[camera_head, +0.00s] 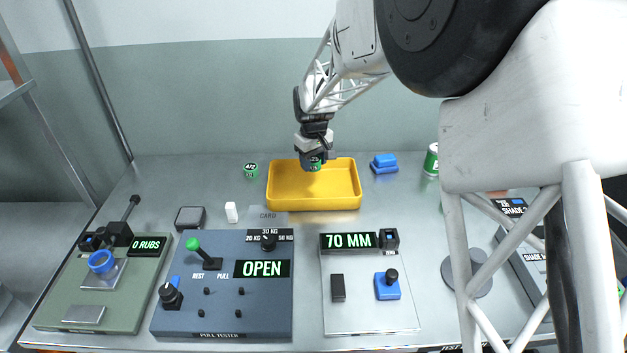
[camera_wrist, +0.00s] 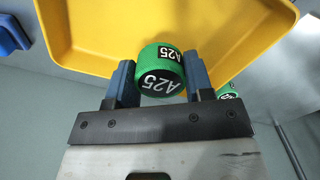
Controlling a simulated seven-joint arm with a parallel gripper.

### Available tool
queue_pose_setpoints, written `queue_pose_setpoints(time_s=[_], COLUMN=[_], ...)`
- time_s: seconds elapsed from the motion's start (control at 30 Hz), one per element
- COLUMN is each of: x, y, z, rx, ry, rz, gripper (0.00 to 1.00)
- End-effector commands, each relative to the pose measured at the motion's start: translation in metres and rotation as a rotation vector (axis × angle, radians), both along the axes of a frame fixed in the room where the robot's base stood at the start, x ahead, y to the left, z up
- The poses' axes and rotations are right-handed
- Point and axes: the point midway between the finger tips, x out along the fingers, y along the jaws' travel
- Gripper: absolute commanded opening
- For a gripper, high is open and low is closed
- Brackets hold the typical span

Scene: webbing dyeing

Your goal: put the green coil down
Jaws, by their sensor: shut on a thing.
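The green coil (camera_wrist: 160,65) is marked A25. My gripper (camera_wrist: 160,80) is shut on it, with one blue finger on each side in the wrist view. In the head view my gripper (camera_head: 314,160) holds the coil (camera_head: 316,167) at the yellow tray (camera_head: 313,204), over its back part. In the wrist view the tray (camera_wrist: 110,57) lies behind the coil. I cannot tell whether the coil touches the tray floor.
Another green coil (camera_head: 250,169), marked 472, stands left of the tray. A blue block (camera_head: 384,163) and a green-and-white can (camera_head: 431,160) stand to the right. A rub tester (camera_head: 100,285), a pull tester (camera_head: 222,290) and a 70 MM gauge (camera_head: 368,290) fill the front.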

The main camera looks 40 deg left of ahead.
Motion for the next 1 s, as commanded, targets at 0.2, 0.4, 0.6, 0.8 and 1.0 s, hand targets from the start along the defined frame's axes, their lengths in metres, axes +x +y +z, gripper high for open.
queue_pose_setpoints(time_s=[0.2, 0.4, 0.6, 0.8, 1.0], x=[0.0, 0.0, 0.0, 0.0, 0.0], y=[-0.001, 0.0, 0.0, 0.0, 0.0], z=[-0.03, -0.039, -0.039, -0.047, -0.067], rx=[-0.002, 0.0, 0.0, -0.002, -0.001], ry=[0.001, 0.0, 0.0, 0.001, 0.0], rz=[0.0, 0.0, 0.0, 0.0, 0.0], gripper=[0.25, 0.25, 0.25, 0.25, 0.25])
